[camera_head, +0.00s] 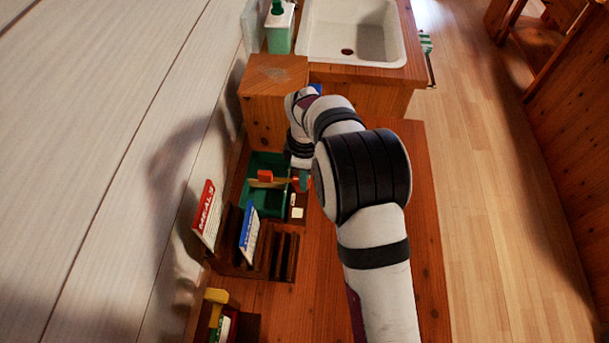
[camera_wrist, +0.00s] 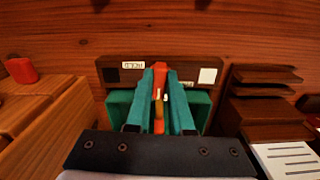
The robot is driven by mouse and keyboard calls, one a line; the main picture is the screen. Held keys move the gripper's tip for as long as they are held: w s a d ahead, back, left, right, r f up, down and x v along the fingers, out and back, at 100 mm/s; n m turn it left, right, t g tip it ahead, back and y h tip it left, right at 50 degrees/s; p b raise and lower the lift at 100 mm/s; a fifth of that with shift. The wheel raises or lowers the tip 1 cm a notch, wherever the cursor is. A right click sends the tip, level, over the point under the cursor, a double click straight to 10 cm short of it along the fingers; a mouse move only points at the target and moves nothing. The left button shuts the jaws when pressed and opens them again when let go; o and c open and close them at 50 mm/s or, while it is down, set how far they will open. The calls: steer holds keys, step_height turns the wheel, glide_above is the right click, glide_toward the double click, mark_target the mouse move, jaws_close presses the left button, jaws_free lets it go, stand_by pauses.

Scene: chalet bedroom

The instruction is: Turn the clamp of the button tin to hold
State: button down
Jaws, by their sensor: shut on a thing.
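The green button tin (camera_head: 256,205) stands against the wall in the head view, and parts of it flank my fingers in the wrist view (camera_wrist: 120,104). Its clamp (camera_head: 265,176) shows as a bar with an orange-red end lying across the tin. My gripper (camera_wrist: 162,88), with teal fingers, is shut on the orange-red clamp piece (camera_wrist: 160,78); in the head view my gripper (camera_head: 303,180) is at the tin's right side. A dark brown board (camera_wrist: 178,64) behind it bears an upside-down HOLD label (camera_wrist: 133,65) on the left and a blank white square (camera_wrist: 207,75) on the right.
A dark slotted rack (camera_head: 260,258) with a red-edged card (camera_head: 207,213) and a blue-edged card (camera_head: 249,232) stands nearer than the tin. A wooden block (camera_head: 272,78) and a white sink (camera_head: 352,35) lie beyond. Bare tabletop (camera_head: 300,305) lies to the right of the rack.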

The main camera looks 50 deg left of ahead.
steer(key=m, duration=0.4)
steer(key=shift+s+d, duration=0.1)
steer(key=m, duration=0.4)
steer(key=shift+s+m, duration=0.15)
steer(key=shift+m, duration=0.25)
steer(key=m, duration=0.4)
steer(key=shift+s, duration=0.15)
steer(key=shift+s+m, duration=0.1)
steer(key=shift+m, duration=1.9)
steer(key=c, duration=0.8)
jaws_free()
steer(key=shift+r, duration=0.1)
